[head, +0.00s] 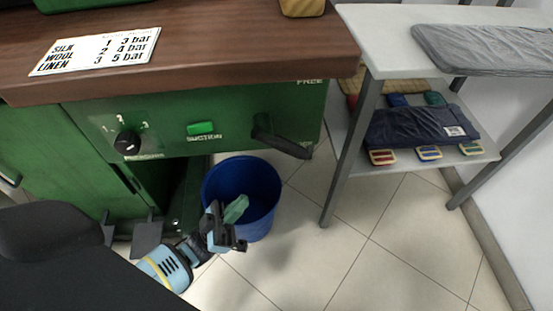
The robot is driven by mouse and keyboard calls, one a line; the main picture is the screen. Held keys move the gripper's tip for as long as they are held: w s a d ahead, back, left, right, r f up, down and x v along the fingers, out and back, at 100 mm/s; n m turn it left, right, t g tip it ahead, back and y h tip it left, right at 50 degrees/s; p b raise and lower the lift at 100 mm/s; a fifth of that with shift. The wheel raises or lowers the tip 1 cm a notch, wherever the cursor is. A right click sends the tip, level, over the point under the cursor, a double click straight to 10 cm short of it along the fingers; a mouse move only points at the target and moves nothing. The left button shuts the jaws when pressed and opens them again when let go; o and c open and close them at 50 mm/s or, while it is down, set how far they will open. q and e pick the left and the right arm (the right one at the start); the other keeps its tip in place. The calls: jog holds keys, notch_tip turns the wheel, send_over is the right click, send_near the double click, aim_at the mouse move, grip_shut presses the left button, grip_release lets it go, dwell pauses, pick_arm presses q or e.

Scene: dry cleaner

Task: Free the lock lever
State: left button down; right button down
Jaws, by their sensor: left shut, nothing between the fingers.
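The lock lever (284,142) is a black handle on the front of the green press cabinet (230,115). It runs from its pivot to the right and slightly down, below the white word FREE (310,81) near the wooden top's edge. My left gripper (226,230) is black on a light blue wrist, low in front of the blue bin. It is shut and empty, below and left of the lever and apart from it. My right gripper is not in view.
A blue bin (262,190) with a green item inside stands under the lever. A black pressure knob (128,143) and green suction button (201,128) are left of it. A shelf rack (350,150) with folded cloths stands right. Tiled floor in front is clear.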

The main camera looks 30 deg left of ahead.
pick_arm(q)
jog(key=p, duration=0.2)
send_near(281, 138)
jog(key=w+d, duration=0.4)
jog(key=shift+w+r, duration=0.1)
jog(key=shift+r, duration=0.3)
jog(key=shift+d+b, duration=0.1)
jog(key=shift+b, duration=0.25)
